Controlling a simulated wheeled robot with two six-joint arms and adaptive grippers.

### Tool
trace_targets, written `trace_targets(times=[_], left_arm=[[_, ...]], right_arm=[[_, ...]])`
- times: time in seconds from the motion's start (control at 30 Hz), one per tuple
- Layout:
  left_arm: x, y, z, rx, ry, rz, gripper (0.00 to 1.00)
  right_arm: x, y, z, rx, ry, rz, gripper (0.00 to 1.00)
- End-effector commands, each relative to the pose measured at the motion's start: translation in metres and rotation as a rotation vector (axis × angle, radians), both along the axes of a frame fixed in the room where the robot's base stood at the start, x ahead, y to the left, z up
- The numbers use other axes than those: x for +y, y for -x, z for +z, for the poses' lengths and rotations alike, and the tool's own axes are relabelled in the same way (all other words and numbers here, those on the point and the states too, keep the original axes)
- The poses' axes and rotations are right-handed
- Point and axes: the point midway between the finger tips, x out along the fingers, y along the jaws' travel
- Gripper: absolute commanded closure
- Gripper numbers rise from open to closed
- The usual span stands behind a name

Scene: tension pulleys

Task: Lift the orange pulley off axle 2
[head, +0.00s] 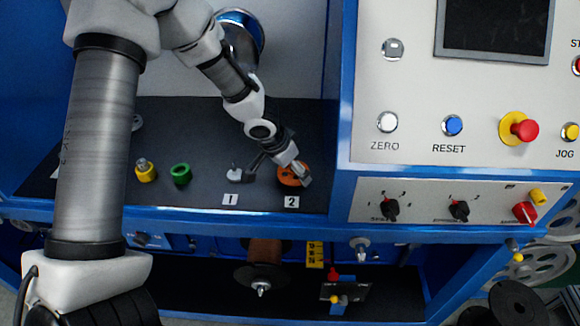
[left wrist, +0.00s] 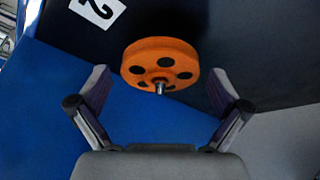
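The orange pulley (head: 288,180) sits on axle 2, behind the label "2" (head: 292,202) on the dark shelf. In the left wrist view the pulley (left wrist: 160,58) is a round orange disc with dark holes, and the metal tip of axle 2 (left wrist: 160,88) sticks out of its centre. My left gripper (head: 280,170) is at the pulley and partly covers it in the head view. In the left wrist view its fingers (left wrist: 163,82) are spread apart on either side of the pulley, with gaps visible. My right gripper is not in view.
Label "1" (head: 231,200) and a small pale metal part (head: 234,175) are left of the pulley. A green ring (head: 181,173) and a yellow piece (head: 146,171) stand farther left. A blue-framed control panel (head: 400,150) rises close on the right.

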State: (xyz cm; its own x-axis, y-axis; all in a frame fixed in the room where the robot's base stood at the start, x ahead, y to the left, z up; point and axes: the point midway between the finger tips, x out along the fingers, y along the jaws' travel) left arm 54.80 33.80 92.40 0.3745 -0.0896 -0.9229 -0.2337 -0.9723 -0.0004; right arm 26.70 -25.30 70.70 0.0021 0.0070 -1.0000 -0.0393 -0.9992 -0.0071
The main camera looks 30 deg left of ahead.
Motion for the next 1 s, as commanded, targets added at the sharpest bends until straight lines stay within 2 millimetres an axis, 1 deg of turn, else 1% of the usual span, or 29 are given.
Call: trace_targets(times=[0.03,0.07,0.1,0.17,0.4,1.0], left_arm=[[0.0,0.0,0.0,0.0,0.0,0.0,0.14],[0.0,0.0,0.0,0.0,0.0,0.0,0.25],[0.0,0.0,0.0,0.0,0.0,0.0,0.39],[0.0,0.0,0.0,0.0,0.0,0.0,0.6],[0.0,0.0,0.001,0.001,0.0,0.001,0.61],[0.0,0.0,0.017,-0.001,-0.001,0.0,0.61]], right_arm=[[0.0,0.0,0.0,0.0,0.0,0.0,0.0],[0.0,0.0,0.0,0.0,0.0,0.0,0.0],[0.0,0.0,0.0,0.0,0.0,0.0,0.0],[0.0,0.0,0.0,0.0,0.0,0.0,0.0],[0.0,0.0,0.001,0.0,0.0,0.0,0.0],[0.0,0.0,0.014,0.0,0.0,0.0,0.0]])
